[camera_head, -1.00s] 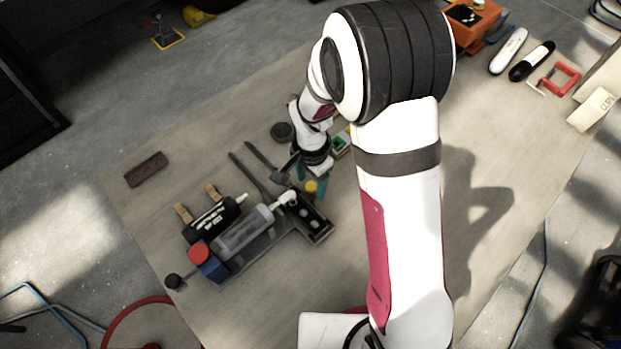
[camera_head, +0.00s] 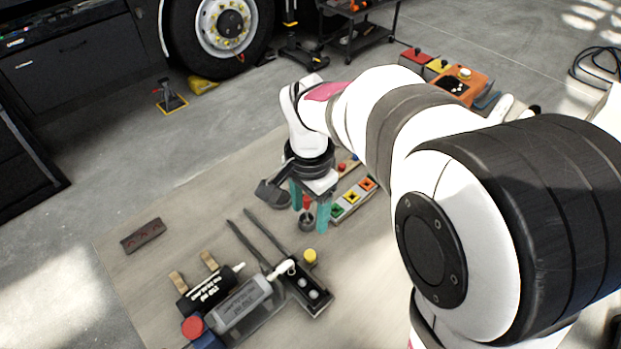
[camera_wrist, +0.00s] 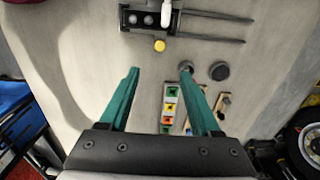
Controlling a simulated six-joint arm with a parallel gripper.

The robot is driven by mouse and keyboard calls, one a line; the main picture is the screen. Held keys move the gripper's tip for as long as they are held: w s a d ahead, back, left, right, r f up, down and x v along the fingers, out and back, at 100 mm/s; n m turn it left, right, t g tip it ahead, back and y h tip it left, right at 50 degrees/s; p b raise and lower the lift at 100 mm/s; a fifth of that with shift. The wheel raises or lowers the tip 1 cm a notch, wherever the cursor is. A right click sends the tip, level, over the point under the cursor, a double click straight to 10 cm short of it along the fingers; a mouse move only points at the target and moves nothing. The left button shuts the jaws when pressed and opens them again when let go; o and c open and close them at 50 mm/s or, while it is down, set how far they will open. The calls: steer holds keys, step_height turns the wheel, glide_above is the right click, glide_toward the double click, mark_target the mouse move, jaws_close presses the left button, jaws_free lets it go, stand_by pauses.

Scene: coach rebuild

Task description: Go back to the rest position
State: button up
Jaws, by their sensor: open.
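My gripper (camera_head: 309,206) has two teal fingers spread apart, pointing down over the bench. A strip with green, yellow and orange squares (camera_head: 354,199) lies right of the gripper, partly behind my arm. A yellow cap (camera_head: 310,256) stands nearer the camera, beside a black tray (camera_head: 320,311) with white round pieces.
A clear cartridge tool (camera_head: 243,304) and a black labelled pouch (camera_head: 207,289) lie at the front left. A dark brown block (camera_head: 142,235) lies at the left bench edge. An orange box (camera_head: 458,84) stands at the back right.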

steer(key=shift+r, duration=0.1)
stand_by(0.3)
steer(key=s+d+r+n+y, duration=0.1)
steer(key=s+d, duration=0.3)
steer(key=s, duration=0.6)
steer(key=s+d+r+n, duration=0.1)
steer(key=s+d, duration=0.3)
steer(key=s, duration=0.6)
steer(key=shift+s+r+n+y, duration=0.2)
steer(key=shift+r+n+y, duration=0.15)
steer(key=shift+n, duration=0.35)
steer(key=shift+o, duration=0.2)
